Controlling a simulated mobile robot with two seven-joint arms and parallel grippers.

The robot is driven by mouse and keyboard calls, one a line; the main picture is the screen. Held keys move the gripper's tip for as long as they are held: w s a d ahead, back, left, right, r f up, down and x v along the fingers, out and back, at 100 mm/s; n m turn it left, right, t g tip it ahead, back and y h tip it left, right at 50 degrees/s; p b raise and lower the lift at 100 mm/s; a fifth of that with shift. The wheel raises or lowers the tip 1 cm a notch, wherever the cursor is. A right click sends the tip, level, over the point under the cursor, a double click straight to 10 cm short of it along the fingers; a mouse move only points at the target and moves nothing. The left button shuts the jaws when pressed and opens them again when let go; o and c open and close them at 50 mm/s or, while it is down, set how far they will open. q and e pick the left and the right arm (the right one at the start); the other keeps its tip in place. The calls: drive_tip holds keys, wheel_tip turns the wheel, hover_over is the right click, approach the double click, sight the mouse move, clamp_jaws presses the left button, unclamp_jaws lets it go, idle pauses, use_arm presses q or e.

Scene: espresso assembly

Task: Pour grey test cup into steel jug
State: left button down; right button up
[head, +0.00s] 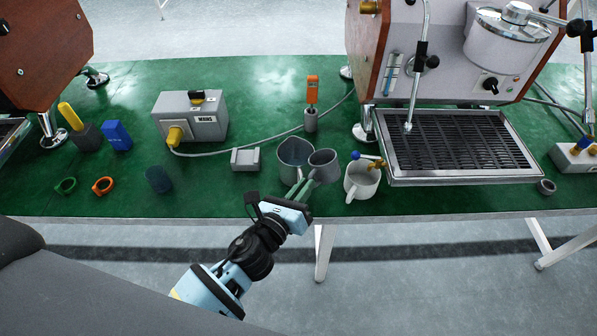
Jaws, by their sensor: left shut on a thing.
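My left gripper (303,187) reaches up from the bottom of the head view and is shut on the grey test cup (325,170). The cup is at the front of the green bench, mouth up and close to upright, with perhaps a slight tilt. The steel jug (293,158), a wider dark grey vessel, stands just left of and behind the cup. The two rims lie side by side in the picture; I cannot tell whether they touch. The cup's contents cannot be made out. My right gripper is not in view.
A pale mug (362,182) with a blue-knobbed piece at its rim stands close to the right of the cup. A small grey block (245,160) is left of the jug. A drip tray (460,180) lies to the right. An orange-topped tool (312,92) stands behind.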

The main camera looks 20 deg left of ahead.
use_arm(q)
wheel_tip(320, 180, up, 5)
drive_tip(key=m+p, duration=0.2)
drive_tip(key=m, duration=0.2)
drive_tip(key=shift+d+t+p, duration=0.15)
drive_tip(key=shift+t+p, duration=0.25)
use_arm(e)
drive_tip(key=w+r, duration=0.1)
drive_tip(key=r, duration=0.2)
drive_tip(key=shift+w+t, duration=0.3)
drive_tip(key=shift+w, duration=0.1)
use_arm(q)
drive_tip(key=shift+f, duration=0.1)
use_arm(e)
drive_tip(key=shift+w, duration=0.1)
